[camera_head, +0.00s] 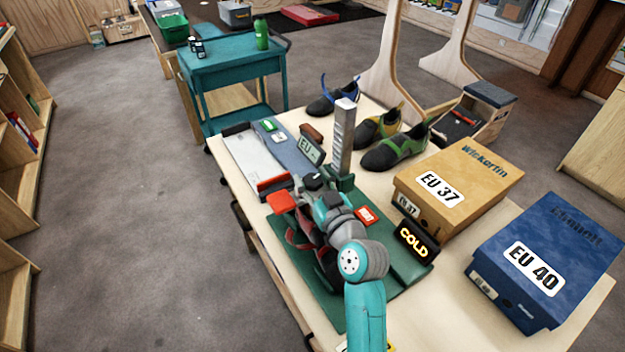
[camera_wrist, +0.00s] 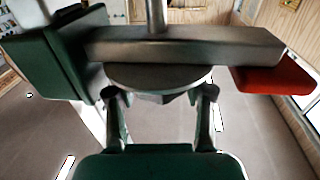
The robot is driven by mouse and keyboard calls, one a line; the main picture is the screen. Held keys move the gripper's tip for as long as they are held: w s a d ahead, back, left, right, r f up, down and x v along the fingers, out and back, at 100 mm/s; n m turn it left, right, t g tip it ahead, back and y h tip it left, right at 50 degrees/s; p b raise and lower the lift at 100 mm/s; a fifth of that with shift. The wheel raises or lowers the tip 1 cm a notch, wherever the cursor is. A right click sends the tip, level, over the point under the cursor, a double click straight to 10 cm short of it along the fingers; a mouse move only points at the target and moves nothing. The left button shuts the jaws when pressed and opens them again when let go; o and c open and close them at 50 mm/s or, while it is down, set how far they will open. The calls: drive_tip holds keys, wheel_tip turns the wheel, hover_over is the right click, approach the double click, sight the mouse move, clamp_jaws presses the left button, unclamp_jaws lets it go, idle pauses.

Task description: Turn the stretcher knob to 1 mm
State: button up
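In the wrist view my gripper (camera_wrist: 160,98) has its two fingers apart, one on each side below a grey round disc (camera_wrist: 160,77), which looks like the stretcher knob. A dark bar (camera_wrist: 190,45) runs across just beyond the disc. I see no clear grip; contact with the disc cannot be told. A green block (camera_wrist: 60,60) lies left and a red block (camera_wrist: 272,80) right. In the head view my arm covers most of the stretcher area on the green mat (camera_head: 326,306). The red block also shows there (camera_head: 281,201). No millimetre scale is readable.
A teal cart (camera_head: 230,60) stands behind. Floor at left is clear.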

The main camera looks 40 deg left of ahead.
drive_tip(key=c, duration=0.5)
drive_tip(key=shift+m+t+h, duration=0.3)
drive_tip(key=shift+t, duration=0.1)
drive_tip(key=shift+f+m+t+h, duration=0.1)
drive_tip(key=shift+m+t+h, duration=0.4)
drive_tip(key=shift+t, duration=0.1)
drive_tip(key=shift+f+m+t+h, duration=0.1)
drive_tip(key=shift+m+t+h, duration=0.4)
drive_tip(key=shift+t, duration=0.1)
drive_tip(key=shift+m+t, duration=0.3)
drive_tip(key=shift+t, duration=0.1)
drive_tip(key=o, duration=0.9)
drive_tip(key=shift+c, duration=0.2)
drive_tip(key=shift+d, duration=0.15)
